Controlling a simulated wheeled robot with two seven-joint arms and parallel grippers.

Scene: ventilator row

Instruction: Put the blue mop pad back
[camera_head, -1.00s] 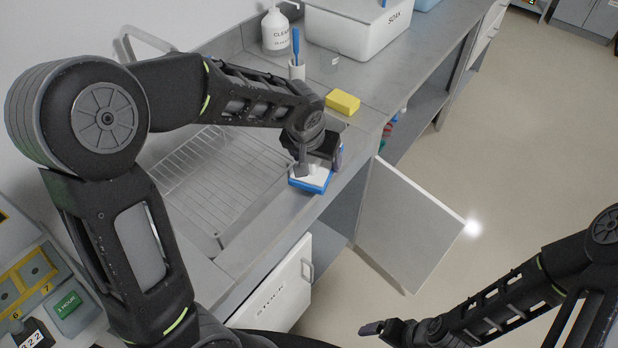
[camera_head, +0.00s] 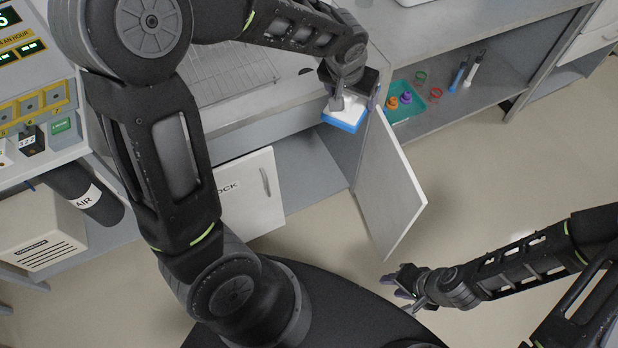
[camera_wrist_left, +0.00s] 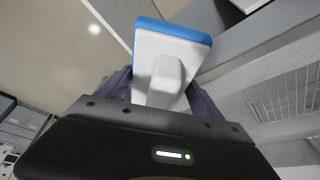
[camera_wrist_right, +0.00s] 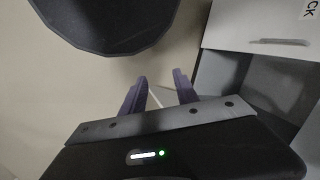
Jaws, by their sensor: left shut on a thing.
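The blue mop pad (camera_head: 343,121) is a flat blue slab with a white upper body and a raised white grip. My left gripper (camera_head: 351,101) is shut on it and holds it in the air in front of the counter edge, near the top of an open white door (camera_head: 398,185). In the left wrist view the pad (camera_wrist_left: 173,30) sits between the fingers, its white grip towards me. My right gripper (camera_head: 402,286) is empty, low over the floor; in the right wrist view its fingers (camera_wrist_right: 160,82) are apart.
A cabinet space (camera_head: 300,170) lies between the doors. On the shelf at right are a teal tray (camera_head: 406,112) with small coloured items, rings, and slim upright objects. Floor at right is clear.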

